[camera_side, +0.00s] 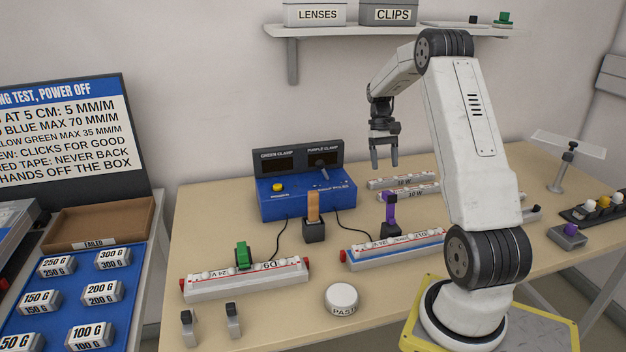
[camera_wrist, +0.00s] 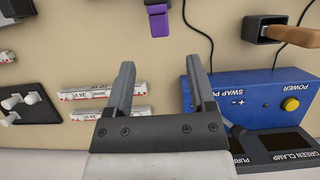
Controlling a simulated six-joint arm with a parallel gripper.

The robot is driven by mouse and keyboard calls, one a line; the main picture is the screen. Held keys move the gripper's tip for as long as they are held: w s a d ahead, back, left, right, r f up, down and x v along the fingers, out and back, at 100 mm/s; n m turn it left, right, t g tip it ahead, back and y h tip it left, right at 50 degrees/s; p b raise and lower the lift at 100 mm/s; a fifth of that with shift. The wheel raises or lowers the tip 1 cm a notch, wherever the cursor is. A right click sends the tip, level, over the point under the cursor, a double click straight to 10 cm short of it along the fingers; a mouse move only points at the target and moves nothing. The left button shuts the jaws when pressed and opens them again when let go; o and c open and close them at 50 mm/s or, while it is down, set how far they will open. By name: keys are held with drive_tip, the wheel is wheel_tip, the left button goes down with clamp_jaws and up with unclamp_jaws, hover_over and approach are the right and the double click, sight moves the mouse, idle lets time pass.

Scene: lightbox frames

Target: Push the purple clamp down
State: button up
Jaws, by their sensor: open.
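The purple clamp (camera_side: 389,208) stands upright at the back edge of the right-hand light bar (camera_side: 412,243), with a dark block at its foot. In the wrist view the purple clamp (camera_wrist: 159,22) is at the top edge, partly cut off, beyond my fingertips. My gripper (camera_side: 384,166) points down, open and empty. It hangs in the air above and behind the clamp, touching nothing. In the wrist view my gripper (camera_wrist: 160,66) has its two fingers well apart, with bare table between them.
A blue power box (camera_side: 305,196) with a lever and yellow button stands left of my gripper. A dark holder with a wooden handle (camera_side: 313,208) stands before it. A green clamp (camera_side: 242,254) sits on the left bar (camera_side: 215,285). Spare bars (camera_side: 402,182) lie behind. Cables cross the table.

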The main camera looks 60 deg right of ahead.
sight(387, 192)
drive_tip(key=shift+f, duration=0.1)
drive_tip(key=shift+x, duration=3.8)
clamp_jaws()
